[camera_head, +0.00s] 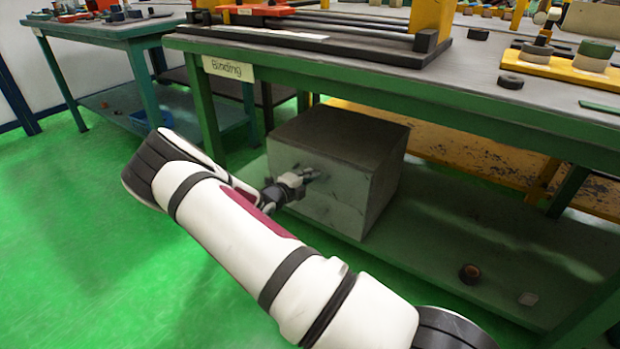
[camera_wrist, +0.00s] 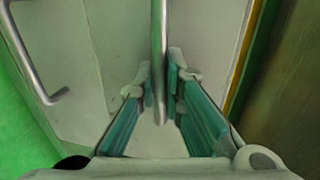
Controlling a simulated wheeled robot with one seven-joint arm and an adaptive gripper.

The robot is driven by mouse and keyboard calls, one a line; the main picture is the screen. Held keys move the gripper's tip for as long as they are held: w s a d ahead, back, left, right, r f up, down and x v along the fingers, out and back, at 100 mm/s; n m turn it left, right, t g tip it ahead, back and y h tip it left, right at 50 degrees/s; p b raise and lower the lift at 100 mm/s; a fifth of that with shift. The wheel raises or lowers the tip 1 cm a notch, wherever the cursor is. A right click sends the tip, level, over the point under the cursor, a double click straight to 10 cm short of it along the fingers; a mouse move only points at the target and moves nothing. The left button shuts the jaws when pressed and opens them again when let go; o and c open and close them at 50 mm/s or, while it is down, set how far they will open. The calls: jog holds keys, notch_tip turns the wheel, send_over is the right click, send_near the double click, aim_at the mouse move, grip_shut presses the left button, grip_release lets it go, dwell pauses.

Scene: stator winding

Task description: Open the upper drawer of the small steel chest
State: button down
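The small steel chest (camera_head: 345,165) is a grey box on the lower shelf of the bench. Its drawer fronts (camera_wrist: 110,55) look flush in the wrist view. My gripper (camera_head: 305,176) is at the chest's front face, and its fingers hide part of it. In the wrist view my gripper (camera_wrist: 160,82) has its two fingers on either side of a metal bar handle (camera_wrist: 159,45). Narrow gaps seem to show between handle and fingers, so it looks open around the bar. A second handle (camera_wrist: 35,65) lies to the left. Which handle is the upper one is hard to tell.
The bench top (camera_head: 470,85) overhangs the chest, with a label (camera_head: 228,68) on its edge. Open green floor (camera_head: 90,260) lies left.

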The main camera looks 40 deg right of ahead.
jog(key=shift+a, duration=0.1)
jog(key=f+p+v, duration=0.2)
jog(key=p+v, duration=0.3)
jog(key=v, duration=0.6)
jog(key=a+f+p+v, duration=0.1)
jog(key=p+v, duration=0.3)
jog(key=v, duration=0.7)
jog(key=shift+s+a+f+p, duration=0.3)
jog(key=shift+f+p, duration=0.05)
jog(key=shift+f, duration=0.45)
jog(key=c, duration=2)
grip_release()
jog(key=shift+o, duration=0.2)
jog(key=v, duration=1.2)
jog(key=shift+f, duration=0.1)
